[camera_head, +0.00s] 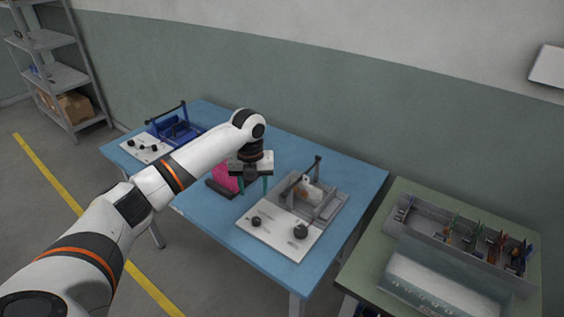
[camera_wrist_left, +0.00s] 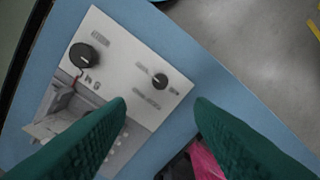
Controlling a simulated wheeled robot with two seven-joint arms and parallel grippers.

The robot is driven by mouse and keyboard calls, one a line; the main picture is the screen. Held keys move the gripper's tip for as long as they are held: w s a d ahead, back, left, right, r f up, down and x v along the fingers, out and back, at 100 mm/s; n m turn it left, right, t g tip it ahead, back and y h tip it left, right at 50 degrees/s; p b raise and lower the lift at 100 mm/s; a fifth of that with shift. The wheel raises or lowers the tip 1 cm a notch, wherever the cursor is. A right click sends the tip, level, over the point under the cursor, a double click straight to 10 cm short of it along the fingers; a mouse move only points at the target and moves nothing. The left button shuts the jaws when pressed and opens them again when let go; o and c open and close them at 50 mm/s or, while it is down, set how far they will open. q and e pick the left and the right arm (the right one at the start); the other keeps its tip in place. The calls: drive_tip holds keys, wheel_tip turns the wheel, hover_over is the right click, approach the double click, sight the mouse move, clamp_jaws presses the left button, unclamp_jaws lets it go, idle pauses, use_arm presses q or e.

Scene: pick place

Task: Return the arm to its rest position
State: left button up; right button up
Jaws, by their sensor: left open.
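My left arm comes in from the left in the head view and reaches over the blue table (camera_head: 215,219). Its gripper (camera_head: 253,184) points down above the table, between a pink object (camera_head: 224,176) and a grey fixture with a white knobbed panel (camera_head: 282,232). In the left wrist view the two green fingers (camera_wrist_left: 160,103) are spread apart with nothing between them. The panel with black knobs (camera_wrist_left: 122,62) lies below them at the left, and part of the pink object (camera_wrist_left: 205,160) shows at the bottom. My right gripper is not in view.
A blue fixture (camera_head: 176,130) with a white knobbed panel stands at the table's far left. A green table (camera_head: 403,197) at the right holds a grey bin (camera_head: 430,222) of small parts and a clear box (camera_head: 440,285). A grey shelf (camera_head: 62,78) stands at the back left.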

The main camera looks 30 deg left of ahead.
use_arm(q)
drive_tip(key=shift+f, duration=0.1)
